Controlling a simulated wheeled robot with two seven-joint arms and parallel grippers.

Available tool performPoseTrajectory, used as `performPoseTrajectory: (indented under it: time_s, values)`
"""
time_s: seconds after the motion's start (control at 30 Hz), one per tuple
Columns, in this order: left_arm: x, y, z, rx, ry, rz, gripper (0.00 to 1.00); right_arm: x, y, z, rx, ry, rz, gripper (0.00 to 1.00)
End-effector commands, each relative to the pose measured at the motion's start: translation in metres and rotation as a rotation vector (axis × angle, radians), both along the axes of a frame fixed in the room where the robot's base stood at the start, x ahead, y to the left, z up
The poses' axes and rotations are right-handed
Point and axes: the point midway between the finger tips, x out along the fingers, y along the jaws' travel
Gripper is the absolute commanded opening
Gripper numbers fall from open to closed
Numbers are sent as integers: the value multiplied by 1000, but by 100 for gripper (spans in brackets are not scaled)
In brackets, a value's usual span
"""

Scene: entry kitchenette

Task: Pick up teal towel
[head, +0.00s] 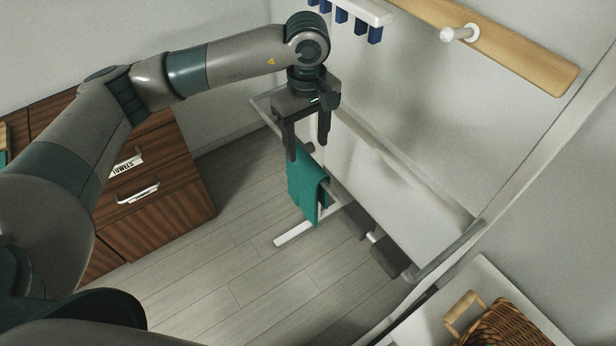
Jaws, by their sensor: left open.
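The teal towel (305,190) hangs folded over a bar of a low rack (340,195) by the wall, in the middle of the head view. My left gripper (307,150) points down with its two fingers apart. Its fingertips appear at the towel's upper edge, with one finger overlapping the towel in the picture. I cannot tell whether they touch it. Nothing is held between the fingers. My right gripper is not in view.
A brown wooden drawer cabinet (175,200) stands at the left. A wicker basket (505,328) is at the lower right. Wall pegs (460,33) are above. The grey floor (230,260) is clear.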

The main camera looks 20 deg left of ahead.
Motion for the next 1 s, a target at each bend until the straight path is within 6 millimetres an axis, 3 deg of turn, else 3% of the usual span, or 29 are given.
performPoseTrajectory:
  time_s: [0.13,0.4,1.0]
  values:
    - [-1,0,-24,1,4,1,56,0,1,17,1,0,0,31]
    - [0,0,-61,0,2,1,56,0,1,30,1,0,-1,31]
    - [1,0,-70,-1,2,-1,56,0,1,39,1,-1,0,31]
